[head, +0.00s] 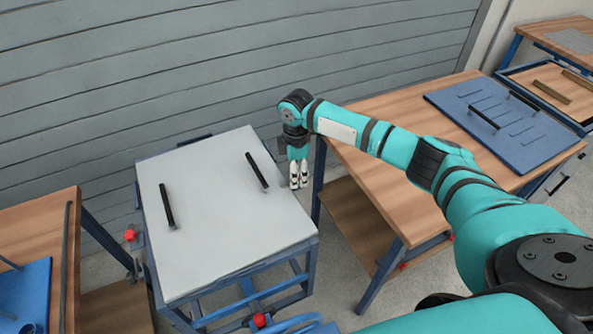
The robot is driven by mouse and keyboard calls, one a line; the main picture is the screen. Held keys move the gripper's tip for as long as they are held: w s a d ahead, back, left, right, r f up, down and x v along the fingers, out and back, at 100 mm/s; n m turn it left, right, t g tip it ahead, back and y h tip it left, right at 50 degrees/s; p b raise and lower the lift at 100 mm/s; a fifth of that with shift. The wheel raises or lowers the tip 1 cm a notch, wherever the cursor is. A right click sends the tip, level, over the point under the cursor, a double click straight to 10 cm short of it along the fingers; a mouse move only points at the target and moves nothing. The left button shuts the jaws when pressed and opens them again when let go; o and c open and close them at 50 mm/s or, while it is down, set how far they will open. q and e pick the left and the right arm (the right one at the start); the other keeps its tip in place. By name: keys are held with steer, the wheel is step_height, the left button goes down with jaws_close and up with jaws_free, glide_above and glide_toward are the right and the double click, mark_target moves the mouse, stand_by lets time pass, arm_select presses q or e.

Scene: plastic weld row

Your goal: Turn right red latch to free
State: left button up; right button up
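A cart with a pale grey top (222,232) and a blue frame stands in the middle of the head view. A red knob (130,235) is at its left side and another red knob (259,320) is low at its near side. No red latch shows at the cart's right side; the tabletop and my arm may hide it. My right gripper (299,186) points down just beyond the cart's right edge, beside the wooden table. Its two pale fingers look close together, but the gap is too small to judge. My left gripper is out of view.
Two black handles (167,206) (257,171) stand on the grey top. A wooden table (370,190) with a blue board (500,125) is close on the right. Another wooden table (35,235) is at the left. A grey slatted wall (200,70) is behind.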

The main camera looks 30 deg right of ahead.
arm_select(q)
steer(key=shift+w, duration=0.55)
arm_select(e)
jaws_close()
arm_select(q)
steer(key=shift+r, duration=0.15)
arm_select(e)
steer(key=shift+r+m+p, duration=0.2)
steer(key=shift+m+p, duration=0.4)
steer(key=shift+p, duration=0.45)
steer(key=m+p, duration=0.5)
steer(key=p, duration=0.1)
steer(key=shift+s+a, duration=0.1)
steer(key=shift+m+p, duration=0.8)
steer(key=shift+m, duration=0.2)
steer(key=m+p, duration=0.4)
steer(key=m, duration=0.1)
steer(key=shift+a, duration=0.1)
arm_select(q)
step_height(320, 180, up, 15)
steer(key=p, duration=0.2)
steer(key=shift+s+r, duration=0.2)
arm_select(e)
steer(key=shift+f+m, duration=0.1)
steer(key=shift+m, duration=2.2)
